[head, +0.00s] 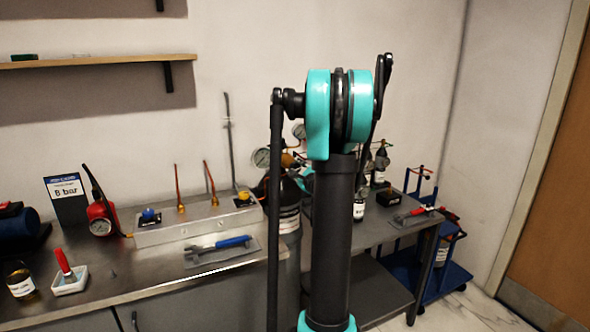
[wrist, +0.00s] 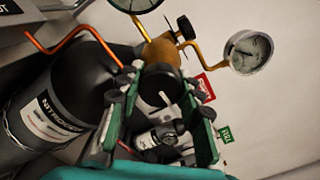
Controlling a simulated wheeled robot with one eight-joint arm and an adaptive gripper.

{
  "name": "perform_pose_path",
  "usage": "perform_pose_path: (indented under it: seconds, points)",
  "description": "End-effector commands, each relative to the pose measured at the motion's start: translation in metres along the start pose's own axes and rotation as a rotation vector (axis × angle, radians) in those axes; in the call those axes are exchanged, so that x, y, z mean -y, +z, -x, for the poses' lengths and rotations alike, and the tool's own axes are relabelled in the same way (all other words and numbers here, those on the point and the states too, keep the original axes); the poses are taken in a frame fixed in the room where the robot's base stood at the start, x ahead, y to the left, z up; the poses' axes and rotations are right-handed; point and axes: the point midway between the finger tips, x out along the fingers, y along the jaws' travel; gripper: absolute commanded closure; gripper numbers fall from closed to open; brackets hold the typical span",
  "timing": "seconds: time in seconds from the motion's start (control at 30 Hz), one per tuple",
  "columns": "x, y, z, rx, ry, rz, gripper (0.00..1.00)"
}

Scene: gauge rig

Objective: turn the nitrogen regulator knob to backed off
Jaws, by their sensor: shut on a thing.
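The nitrogen regulator's dark round knob (wrist: 160,82) faces me in the wrist view, in front of the brass regulator body (wrist: 162,52). My gripper (wrist: 161,90) has one green-and-black finger on each side of the knob and is shut on it. The knob has a pale mark on its face. The black nitrogen cylinder (wrist: 62,105) with a white label fills the left of the wrist view.
Gauges (wrist: 247,50) stick out beside the regulator, and an orange tube (wrist: 75,38) runs to the left. Red (wrist: 204,88) and green (wrist: 225,134) tags sit close to the right finger. A sign reading 8 bar (head: 66,198) stands on the bench.

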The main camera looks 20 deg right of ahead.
Motion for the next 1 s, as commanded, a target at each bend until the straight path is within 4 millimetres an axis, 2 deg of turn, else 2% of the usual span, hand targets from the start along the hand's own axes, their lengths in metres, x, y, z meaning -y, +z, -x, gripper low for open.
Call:
perform_pose_path:
  seconds: [1.0]
  points:
    - [0.0002, 0.0005, 0.0007, 0.0, 0.001, 0.966, 0.93]
